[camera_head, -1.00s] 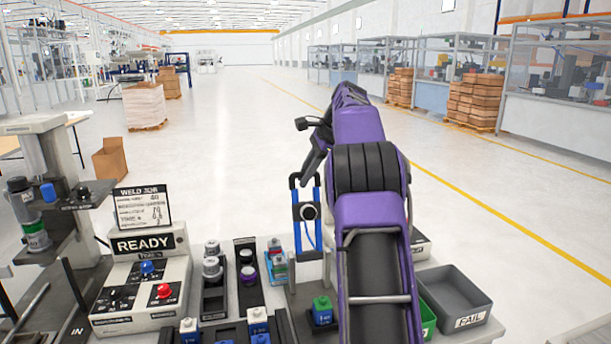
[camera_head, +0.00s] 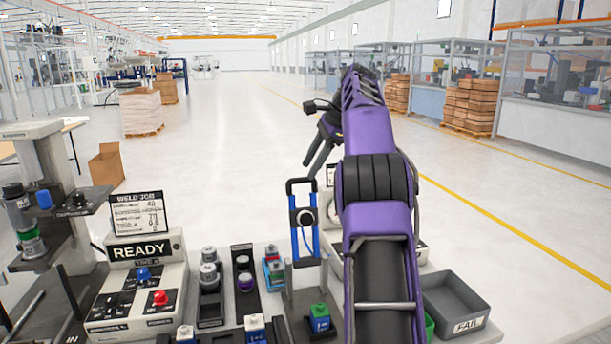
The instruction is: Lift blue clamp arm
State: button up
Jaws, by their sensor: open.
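My gripper (camera_head: 314,168) is open and empty. Its dark fingers point down and to the left, just above and right of the clamp arm's handle in the picture. I cannot tell the depth gap between them. My purple arm covers part of the bench right of the clamp arm.
A welding control box (camera_head: 140,285) with a READY display stands left. Small parts sit in black holders (camera_head: 243,285) beside the clamp. A green and blue block (camera_head: 319,320) lies in front. A grey FAIL bin (camera_head: 455,304) is at right.

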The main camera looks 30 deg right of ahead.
jog(key=shift+v, duration=0.75)
jog(key=shift+s, duration=0.1)
